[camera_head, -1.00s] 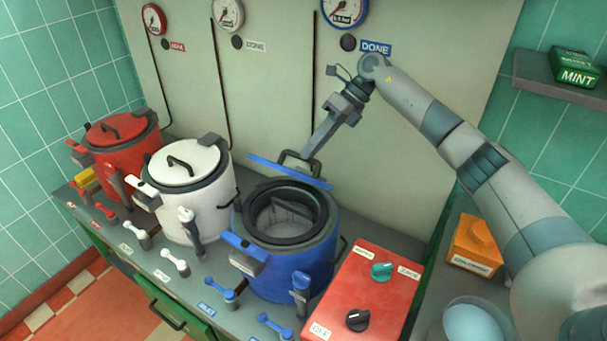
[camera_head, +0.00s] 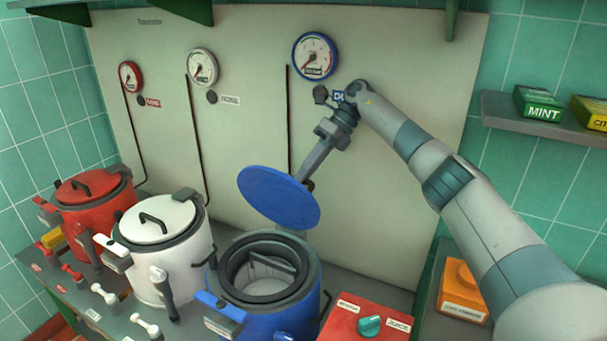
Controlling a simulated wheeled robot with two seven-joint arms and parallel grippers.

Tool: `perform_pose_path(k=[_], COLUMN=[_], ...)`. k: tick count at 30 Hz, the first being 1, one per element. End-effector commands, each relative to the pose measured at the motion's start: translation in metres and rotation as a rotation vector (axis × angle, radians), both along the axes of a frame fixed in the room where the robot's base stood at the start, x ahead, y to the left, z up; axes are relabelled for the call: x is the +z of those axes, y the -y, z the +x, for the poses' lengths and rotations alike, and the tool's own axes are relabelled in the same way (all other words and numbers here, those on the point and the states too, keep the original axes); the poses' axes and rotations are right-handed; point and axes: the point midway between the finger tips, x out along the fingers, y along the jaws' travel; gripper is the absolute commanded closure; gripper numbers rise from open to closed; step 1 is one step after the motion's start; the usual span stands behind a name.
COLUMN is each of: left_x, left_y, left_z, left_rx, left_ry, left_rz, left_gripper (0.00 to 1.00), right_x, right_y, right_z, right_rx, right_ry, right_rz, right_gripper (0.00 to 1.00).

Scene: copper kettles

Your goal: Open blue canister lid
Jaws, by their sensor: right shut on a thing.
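The blue canister (camera_head: 290,317) stands at the front middle with its dark ring-shaped mouth uncovered. Its round blue lid (camera_head: 279,197) is tilted up behind and above the mouth, its flat blue face towards me. My right gripper (camera_head: 306,184) is shut on the lid's handle, which is mostly hidden behind the lid. The fingertips are partly hidden too. Whether the lid is hinged to the canister's back rim I cannot tell. A blue latch (camera_head: 219,306) sticks out at the canister's front left. My left gripper is not in view.
A white canister (camera_head: 165,255) and a red canister (camera_head: 92,208) stand closed to the left. A red control box (camera_head: 350,322) stands right of the blue canister. The gauge panel (camera_head: 400,60) rises close behind. An orange container (camera_head: 461,290) and a shelf (camera_head: 500,108) are at the right.

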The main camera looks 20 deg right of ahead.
Motion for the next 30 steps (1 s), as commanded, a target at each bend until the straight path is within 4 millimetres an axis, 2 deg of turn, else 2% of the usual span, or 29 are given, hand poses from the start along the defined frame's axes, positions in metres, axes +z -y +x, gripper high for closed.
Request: perform_pose_path(k=[1, 4, 5, 6, 7, 30], left_x=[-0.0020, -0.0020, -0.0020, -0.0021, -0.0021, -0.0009], left_y=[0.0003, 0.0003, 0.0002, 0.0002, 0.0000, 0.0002], left_z=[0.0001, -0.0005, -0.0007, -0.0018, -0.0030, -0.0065], left_rx=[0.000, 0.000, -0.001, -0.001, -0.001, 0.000], left_ry=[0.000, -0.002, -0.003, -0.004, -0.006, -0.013], left_rz=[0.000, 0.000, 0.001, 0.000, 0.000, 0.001], left_gripper=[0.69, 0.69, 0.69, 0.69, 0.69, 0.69], right_x=[-0.0185, -0.0184, -0.0184, -0.0185, -0.0179, -0.0091], right_y=[0.0050, 0.0048, 0.0048, 0.0045, 0.0043, 0.0010], right_z=[-0.0029, -0.0030, -0.0030, -0.0031, -0.0030, -0.0017], right_rx=[-0.005, -0.005, -0.005, -0.005, -0.004, -0.001], right_ry=[-0.023, -0.023, -0.023, -0.024, -0.023, -0.012], right_rz=[-0.023, -0.023, -0.023, -0.022, -0.022, -0.013], right_gripper=[1.00, 1.00, 0.83, 0.73, 0.69, 0.69])
